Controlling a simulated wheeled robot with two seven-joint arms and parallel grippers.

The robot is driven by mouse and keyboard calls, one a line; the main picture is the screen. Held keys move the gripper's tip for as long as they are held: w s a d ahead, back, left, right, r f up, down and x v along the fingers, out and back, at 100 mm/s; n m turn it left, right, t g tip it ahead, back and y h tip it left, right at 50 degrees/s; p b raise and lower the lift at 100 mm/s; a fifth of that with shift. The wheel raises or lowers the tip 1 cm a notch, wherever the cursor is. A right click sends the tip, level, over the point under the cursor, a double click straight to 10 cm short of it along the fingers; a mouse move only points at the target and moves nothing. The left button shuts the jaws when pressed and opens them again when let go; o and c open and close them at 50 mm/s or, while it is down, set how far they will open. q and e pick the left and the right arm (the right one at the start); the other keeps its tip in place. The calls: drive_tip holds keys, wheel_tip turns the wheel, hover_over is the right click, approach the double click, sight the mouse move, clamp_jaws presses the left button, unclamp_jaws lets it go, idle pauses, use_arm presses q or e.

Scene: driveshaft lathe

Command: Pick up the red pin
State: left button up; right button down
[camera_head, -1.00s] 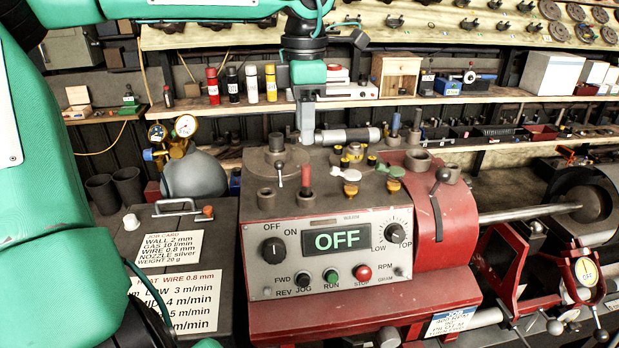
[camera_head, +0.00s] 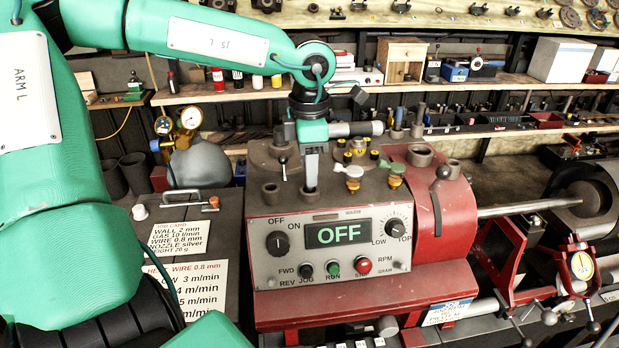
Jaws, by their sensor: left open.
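My left gripper (camera_head: 311,188) points straight down over the top of the grey and red lathe headstock (camera_head: 395,172), behind the OFF display panel. It is open, seen edge-on, so the gap between its fingers does not show. The red pin is hidden now; the earlier frame shows it upright on the headstock top at about the place where the gripper fingers now are. I cannot tell whether the fingers touch it. My right gripper is not in view.
A gas gauge (camera_head: 191,118) is at the left.

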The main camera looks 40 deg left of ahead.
use_arm(q)
clamp_jaws()
drive_tip(key=shift+r, duration=0.1)
